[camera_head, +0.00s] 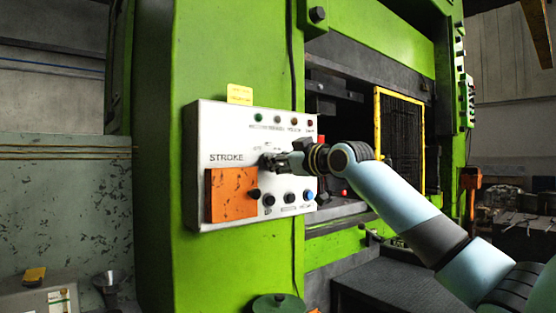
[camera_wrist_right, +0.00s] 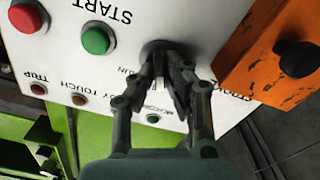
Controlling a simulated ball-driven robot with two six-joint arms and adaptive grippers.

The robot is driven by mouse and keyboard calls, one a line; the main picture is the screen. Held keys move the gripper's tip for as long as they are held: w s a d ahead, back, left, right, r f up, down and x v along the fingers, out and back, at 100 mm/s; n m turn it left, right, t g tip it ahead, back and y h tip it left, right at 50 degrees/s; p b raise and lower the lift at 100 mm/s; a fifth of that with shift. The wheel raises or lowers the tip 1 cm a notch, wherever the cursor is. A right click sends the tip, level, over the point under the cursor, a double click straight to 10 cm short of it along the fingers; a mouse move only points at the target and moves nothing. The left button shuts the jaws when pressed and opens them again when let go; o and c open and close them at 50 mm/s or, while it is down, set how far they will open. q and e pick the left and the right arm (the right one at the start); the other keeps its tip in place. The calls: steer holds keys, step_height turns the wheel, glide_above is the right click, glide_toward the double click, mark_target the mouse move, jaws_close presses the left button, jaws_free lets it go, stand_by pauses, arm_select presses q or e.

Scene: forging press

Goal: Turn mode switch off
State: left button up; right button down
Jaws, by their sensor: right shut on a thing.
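The mode switch (camera_wrist_right: 155,47) is a dark round knob on the white control panel (camera_head: 228,121). In the right wrist view it sits between my fingertips, beside lettering that reads partly as "RUN". My right gripper (camera_wrist_right: 160,80) is shut on the switch, and the fingers hide much of it, so its exact setting cannot be read. In the head view my right gripper (camera_head: 272,161) reaches the panel from the right, just right of the word STROKE, and its wrist covers part of the panel. My left gripper is not in view.
In the right wrist view a green button (camera_wrist_right: 98,38) and a red button (camera_wrist_right: 28,16) stand beside the switch. An orange plate (camera_head: 231,194) with a black knob (camera_wrist_right: 298,58) juts out close by. The green press (camera_head: 165,150) surrounds the panel; a yellow-framed guard (camera_head: 403,140) stands to the right.

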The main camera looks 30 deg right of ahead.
steer(key=shift+n, duration=2.2)
steer(key=shift+r, duration=0.1)
steer(key=c, duration=1.4)
jaws_free()
steer(key=shift+w, duration=0.15)
steer(key=shift+a, duration=0.1)
steer(key=shift+s+d, duration=0.15)
steer(key=shift+s, duration=1.75)
steer(key=shift+s+d, duration=0.15)
steer(key=shift+s, duration=1.7)
